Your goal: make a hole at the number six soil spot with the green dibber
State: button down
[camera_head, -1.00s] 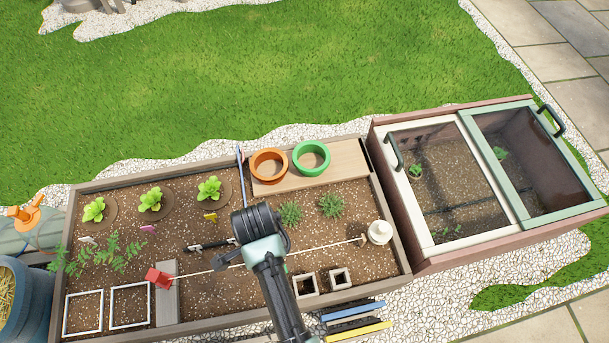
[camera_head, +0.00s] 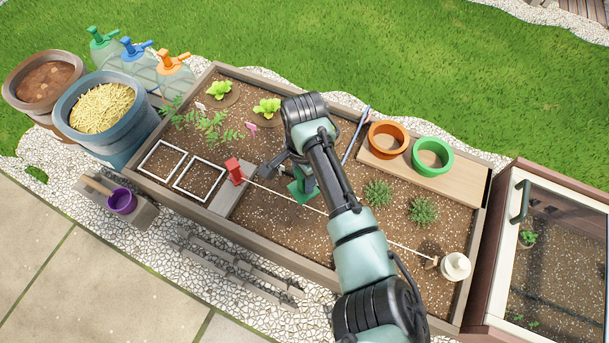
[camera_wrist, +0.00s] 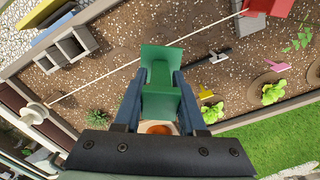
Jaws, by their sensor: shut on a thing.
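My gripper (camera_wrist: 157,103) is shut on the green dibber (camera_wrist: 160,70), which sits between its two dark fingers in the wrist view. In the head view the green dibber (camera_head: 301,190) shows under my wrist, over the middle of the soil bed (camera_head: 270,228). It is close to the white string (camera_head: 285,194) stretched over the bed. I cannot tell whether its tip touches the soil. My arm hides part of the bed. No number six can be read on the soil, so I cannot pick out that spot.
The string runs from a red block (camera_head: 234,170) to a white spool (camera_head: 455,267). Orange (camera_head: 388,140) and green (camera_head: 433,157) pots stand on a board at the back. Small plants and two white frames occupy parts of the bed. A cold frame (camera_head: 565,245) stands right.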

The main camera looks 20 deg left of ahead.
aim_at(304, 193)
jog(key=shift+f+b, duration=2.85)
jog(key=shift+b, duration=0.55)
jog(key=shift+f, duration=1.15)
jog(key=shift+f+b, duration=1.55)
jog(key=shift+f, duration=1.55)
jog(key=shift+r, duration=0.15)
notch_tip(304, 193, up, 10)
jog(key=p, duration=1.1)
jog(key=shift+p, duration=0.4)
jog(key=shift+r, duration=0.15)
notch_tip(304, 193, up, 5)
jog(key=p, duration=0.5)
